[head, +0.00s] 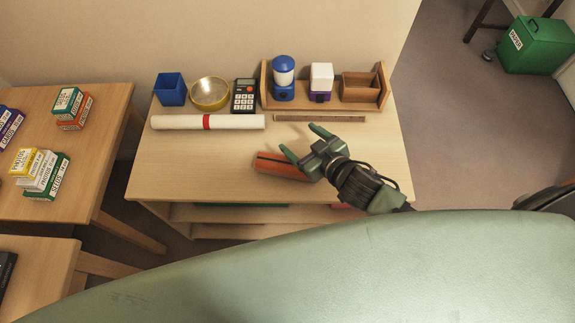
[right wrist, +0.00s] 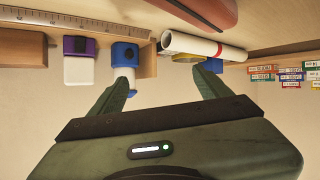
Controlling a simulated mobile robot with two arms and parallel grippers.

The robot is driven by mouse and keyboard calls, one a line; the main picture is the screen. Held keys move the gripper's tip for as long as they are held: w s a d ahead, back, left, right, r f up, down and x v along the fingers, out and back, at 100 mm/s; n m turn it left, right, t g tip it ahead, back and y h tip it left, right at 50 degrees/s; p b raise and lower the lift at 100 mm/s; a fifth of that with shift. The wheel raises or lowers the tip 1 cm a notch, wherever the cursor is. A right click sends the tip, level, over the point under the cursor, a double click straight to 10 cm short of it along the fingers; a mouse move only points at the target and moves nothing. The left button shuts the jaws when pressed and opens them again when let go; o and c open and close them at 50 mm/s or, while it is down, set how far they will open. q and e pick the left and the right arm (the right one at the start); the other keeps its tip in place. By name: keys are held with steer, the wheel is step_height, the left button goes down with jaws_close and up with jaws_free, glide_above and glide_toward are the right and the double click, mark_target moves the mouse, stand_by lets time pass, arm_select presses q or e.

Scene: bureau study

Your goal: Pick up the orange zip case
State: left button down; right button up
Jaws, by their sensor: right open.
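The orange zip case (head: 278,166) lies on the wooden desk (head: 190,165), near the middle of its front part. It is a long, rounded orange shape with a dark strip, and its right end is partly hidden by my gripper. My right gripper (head: 302,141) is over the right part of the case with its jaws spread and nothing between them. In the right wrist view the spread fingers (right wrist: 160,86) show below the orange case at the top edge. I cannot tell if they touch it. My left gripper is not in view.
Behind the case lie a white roll with a red band (head: 180,122) and a ruler (head: 320,118). A blue cup (head: 170,90), brass bowl (head: 209,93), calculator (head: 244,96) and wooden organiser (head: 384,88) line the back. The desk left of the case is clear.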

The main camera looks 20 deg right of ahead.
mark_target(288, 167)
steer(key=s+d+f+n+g+y, duration=0.1)
steer(key=f+n+g+y, duration=0.1)
steer(key=s+d+f+n+g+y, duration=0.1)
steer(key=f+n+g+y, duration=0.1)
steer(key=y, duration=0.1)
steer(key=s+d+f+n+g+y, duration=0.1)
steer(key=s+n+y, duration=0.1)
steer(key=n, duration=0.1)
steer(key=shift+d+f+g+y, duration=0.25)
steer(key=shift+f+g+y, duration=0.15)
steer(key=shift+s+f, duration=0.15)
steer(key=shift+s, duration=0.05)
steer(key=b+x, duration=0.1)
steer(key=x, duration=0.1)
steer(key=b+x, duration=0.1)
steer(key=x, duration=0.1)
steer(key=b+x, duration=0.1)
steer(key=x, duration=0.1)
steer(key=shift+s+a+f+b, duration=0.15)
steer(key=shift+a+f+b, duration=0.1)
steer(key=shift+f+b, duration=0.15)
steer(key=shift+w+a, duration=0.25)
steer(key=shift+a, duration=0.2)
steer(key=c, duration=1.5)
steer(key=shift+c, duration=0.2)
steer(key=shift+r, duration=0.15)
